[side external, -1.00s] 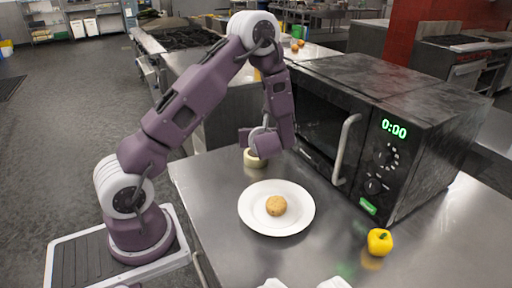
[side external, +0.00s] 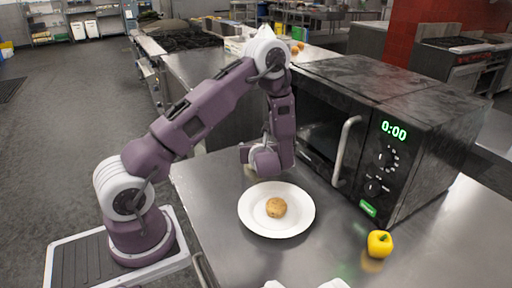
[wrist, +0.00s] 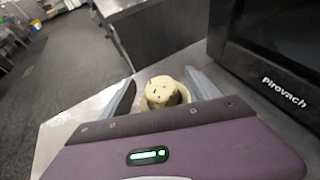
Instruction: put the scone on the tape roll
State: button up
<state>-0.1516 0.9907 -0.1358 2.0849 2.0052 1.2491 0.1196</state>
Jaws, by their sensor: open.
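A pale round piece with dark spots, which looks like the scone (wrist: 160,90), is between my fingers in the wrist view. A pale rim beside and below it looks like the tape roll (wrist: 184,93); I cannot tell exactly how the scone rests on it. My gripper (wrist: 163,86) is open, with one finger on each side and a gap visible. In the side view my gripper (side external: 254,168) is low over the counter behind the plate and hides most of the scone and tape roll.
A white plate (side external: 252,221) holds a golden-brown round item (side external: 276,207). A black microwave (side external: 400,150) stands close on the right. A yellow pepper (side external: 380,242) is in front of it. The counter's left edge is near my gripper. The front counter has bare room.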

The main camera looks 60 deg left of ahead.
jog(key=v, duration=1.2)
jog(key=s+d+r+n+g+h, duration=0.25)
jog(key=s+r+n, duration=0.25)
jog(key=s+n, duration=0.25)
jog(key=s+d+r+n+g+h, duration=0.1)
jog(key=s+r+n+g, duration=0.2)
jog(key=s+r+n, duration=0.35)
jog(key=s+d+r+n+t+h, duration=0.2)
jog(key=d+n+t+h, duration=0.1)
jog(key=d, duration=0.4)
jog(key=s+d+r+n+t+h, duration=0.3)
jog(key=d+n+h, duration=0.2)
jog(key=d+h, duration=0.1)
jog(key=shift+d+n, duration=0.3)
jog(key=shift+d, duration=0.45)
